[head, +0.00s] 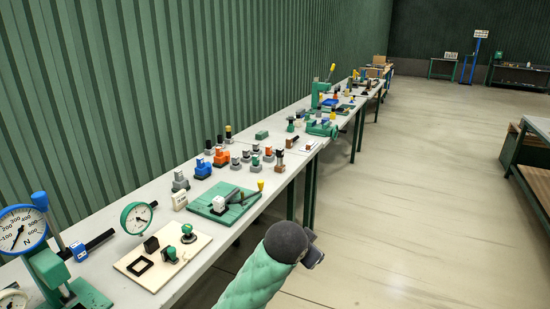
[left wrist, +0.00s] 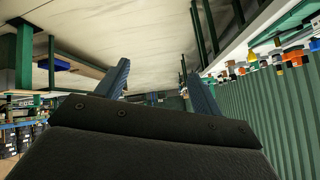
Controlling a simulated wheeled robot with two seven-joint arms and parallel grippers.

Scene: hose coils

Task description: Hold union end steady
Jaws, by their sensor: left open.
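I cannot pick out a union end or a hose in either view. My left gripper (head: 313,250) is only partly visible in the head view, beyond the dark wrist of my green-sleeved arm and out over the floor beside the bench. In the left wrist view its two blue-grey fingers stand wide apart, with nothing between the fingertips (left wrist: 158,78). That view is upside down, with floor and bench legs at the top. My right gripper is in neither view.
A long pale workbench (head: 170,195) runs along the green ribbed wall (head: 200,70). On it are a dial gauge (head: 22,230), a cream board (head: 163,257), a green plate (head: 224,203) and several small coloured fittings. The floor (head: 430,200) to the right is clear up to another table (head: 536,185).

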